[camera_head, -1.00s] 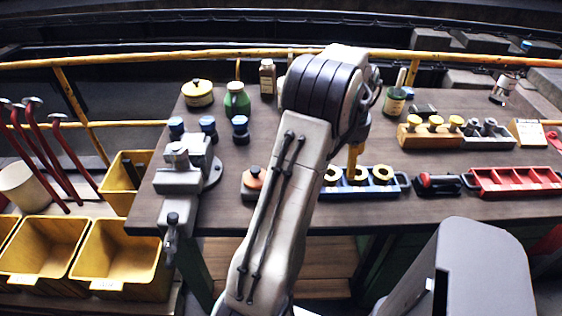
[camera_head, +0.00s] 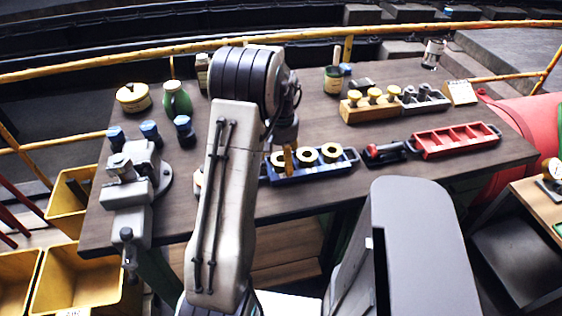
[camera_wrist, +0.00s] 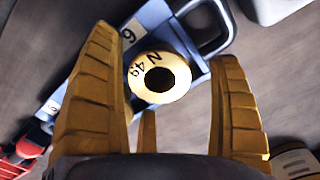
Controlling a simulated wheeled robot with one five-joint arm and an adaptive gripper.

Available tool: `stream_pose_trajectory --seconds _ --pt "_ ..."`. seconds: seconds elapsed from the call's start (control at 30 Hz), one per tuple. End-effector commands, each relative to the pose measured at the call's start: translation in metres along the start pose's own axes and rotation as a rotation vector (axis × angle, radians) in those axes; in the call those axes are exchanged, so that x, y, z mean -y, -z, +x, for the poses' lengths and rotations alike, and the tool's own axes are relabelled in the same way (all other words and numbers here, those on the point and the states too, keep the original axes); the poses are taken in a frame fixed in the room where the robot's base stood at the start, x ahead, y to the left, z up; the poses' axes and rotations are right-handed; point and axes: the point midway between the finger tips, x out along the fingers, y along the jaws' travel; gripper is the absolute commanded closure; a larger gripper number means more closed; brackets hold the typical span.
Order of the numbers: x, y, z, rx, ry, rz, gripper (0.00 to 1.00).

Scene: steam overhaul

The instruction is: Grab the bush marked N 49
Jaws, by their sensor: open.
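A brass-yellow bush (camera_wrist: 160,77) marked N 49, with a dark round bore, shows in the wrist view. It sits at one end of a blue tray (camera_wrist: 155,14), near the tray's loop handle. My gripper (camera_wrist: 165,46) is open and empty, its yellow fingers spread on either side of the bush in that view. I cannot tell how far they are above it. In the head view the blue tray (camera_head: 305,174) holds a row of brass bushes, and my gripper (camera_head: 288,160) is at its left part, partly hiding the leftmost bush.
A red compartment tray (camera_head: 455,142) and a red-and-black tool (camera_head: 385,152) lie right of the blue tray. A wooden block with brass knobs (camera_head: 370,105) stands behind. A grey vise (camera_head: 130,185) is at the left. Bare bench lies behind the blue tray.

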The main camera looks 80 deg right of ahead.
Motion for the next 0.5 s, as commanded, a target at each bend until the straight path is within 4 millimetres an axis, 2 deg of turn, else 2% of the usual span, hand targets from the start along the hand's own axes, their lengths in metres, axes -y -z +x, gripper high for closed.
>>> stream_pose_trajectory --seconds 0.13,0.37,0.5 --pt "-0.0002 -0.0003 0.0064 0.001 0.0 0.0 0.16" --pt "-0.0002 -0.0001 0.0066 0.0 0.0 0.0 0.15" --pt "-0.0002 -0.0001 0.0065 0.0 0.0 0.0 0.28"
